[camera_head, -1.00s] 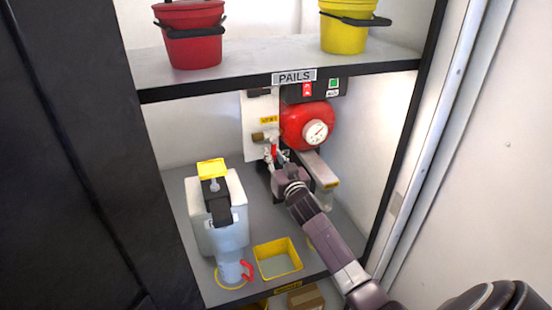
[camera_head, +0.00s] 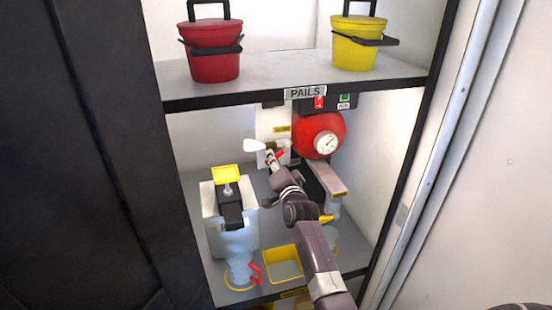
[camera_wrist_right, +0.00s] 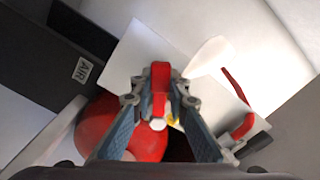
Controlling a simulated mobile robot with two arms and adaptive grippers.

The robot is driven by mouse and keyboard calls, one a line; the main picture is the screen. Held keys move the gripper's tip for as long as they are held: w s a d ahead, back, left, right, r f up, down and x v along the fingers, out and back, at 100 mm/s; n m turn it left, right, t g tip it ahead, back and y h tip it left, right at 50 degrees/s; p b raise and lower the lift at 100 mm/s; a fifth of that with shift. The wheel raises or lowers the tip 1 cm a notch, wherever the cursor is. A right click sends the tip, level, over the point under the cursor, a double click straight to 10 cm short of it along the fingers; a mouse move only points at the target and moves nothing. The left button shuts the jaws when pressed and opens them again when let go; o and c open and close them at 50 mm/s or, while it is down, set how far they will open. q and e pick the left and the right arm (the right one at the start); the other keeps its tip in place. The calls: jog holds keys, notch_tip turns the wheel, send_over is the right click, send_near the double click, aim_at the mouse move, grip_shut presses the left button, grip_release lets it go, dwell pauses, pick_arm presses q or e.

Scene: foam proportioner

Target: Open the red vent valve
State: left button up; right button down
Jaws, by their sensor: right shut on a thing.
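The red vent valve handle (camera_head: 276,156) is on the pipework in front of the white panel, left of the round red tank (camera_head: 318,135). It slants up to the right in the head view. In the right wrist view the red handle (camera_wrist_right: 161,76) stands between my fingertips. My right gripper (camera_head: 273,168) is shut on it; the wrist view shows both fingers (camera_wrist_right: 160,100) close around it. A white cone-shaped plume (camera_head: 254,146) extends left from the valve and also shows in the wrist view (camera_wrist_right: 208,56). My left gripper is not in view.
A white container (camera_head: 228,240) with a yellow top stands on the lower shelf, left of my arm. A yellow-rimmed tray (camera_head: 283,252) lies at the front. Red (camera_head: 212,52) and yellow (camera_head: 352,48) pails stand on the upper shelf. A gauge (camera_head: 325,143) is on the tank.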

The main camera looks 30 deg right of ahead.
jog(key=r+m+p, duration=0.1)
jog(key=m, duration=0.1)
jog(key=r+m, duration=0.1)
jog(key=m, duration=0.1)
jog(key=shift+w+a+p, duration=0.1)
jog(key=shift+a+p, duration=0.25)
jog(key=shift+r+m+p, duration=0.3)
jog(key=shift+m+p, duration=0.05)
jog(key=shift+m, duration=0.55)
jog(key=c, duration=1.8)
grip_release()
jog(key=shift+c, duration=0.2)
jog(key=v, duration=1.2)
jog(key=shift+a, duration=0.1)
